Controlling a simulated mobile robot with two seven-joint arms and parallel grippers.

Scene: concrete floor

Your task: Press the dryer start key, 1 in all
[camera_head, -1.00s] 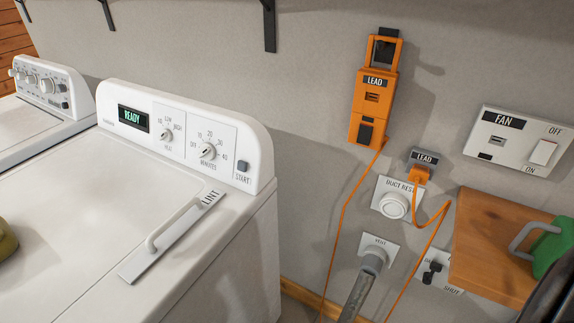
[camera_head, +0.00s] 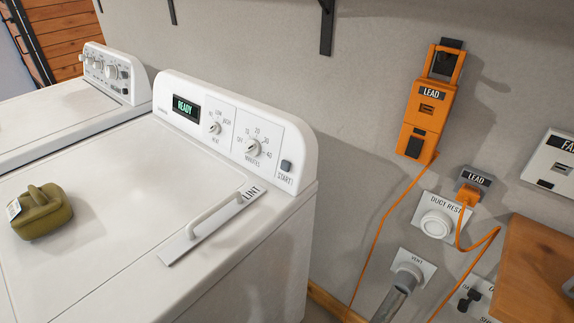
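The dryer (camera_head: 110,240) is a white machine with a raised control panel at its back edge. The start key (camera_head: 286,166) is a small dark grey square at the right end of that panel, above the label START. A small display (camera_head: 186,108) on the panel reads READY in green. A heat knob (camera_head: 214,128) and a minutes knob (camera_head: 252,147) sit between the display and the key. Nothing touches the key. Neither of my grippers shows in this view.
A lint handle (camera_head: 212,222) lies on the dryer's top at the right. An olive-green object with a handle (camera_head: 42,213) rests on the top at the left. An orange lead box (camera_head: 427,108), duct reset knob (camera_head: 435,225) and wooden shelf (camera_head: 535,270) are at the right.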

